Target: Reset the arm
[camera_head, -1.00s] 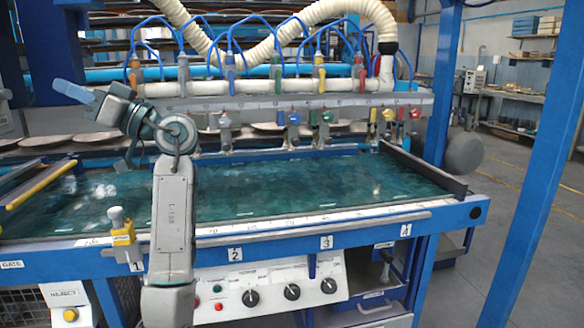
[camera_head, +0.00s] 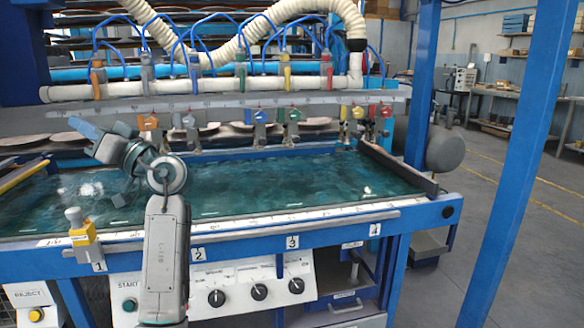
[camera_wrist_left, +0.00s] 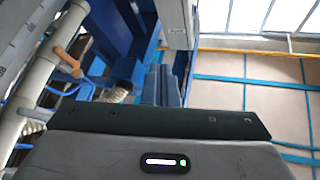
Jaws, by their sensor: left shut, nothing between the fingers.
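My left arm (camera_head: 166,250) rises from the bottom of the head view in front of the plate dryer's table. It bends at the elbow, and the forearm folds back to the upper left. My left gripper (camera_head: 84,127) has blue fingers, closed together and empty, pointing to the upper left above the table's left part. The closed fingers also show in the left wrist view (camera_wrist_left: 162,84), beyond the dark wrist edge, with nothing between them. My right gripper is not in view.
The dryer table (camera_head: 330,222) has a blue frame and a wet green surface. A rail with colored valves (camera_head: 240,104) and a white hose (camera_head: 270,22) hang behind it. A yellow-grey knob (camera_head: 80,228) stands at the front left. A blue post (camera_head: 525,150) stands right; floor there is clear.

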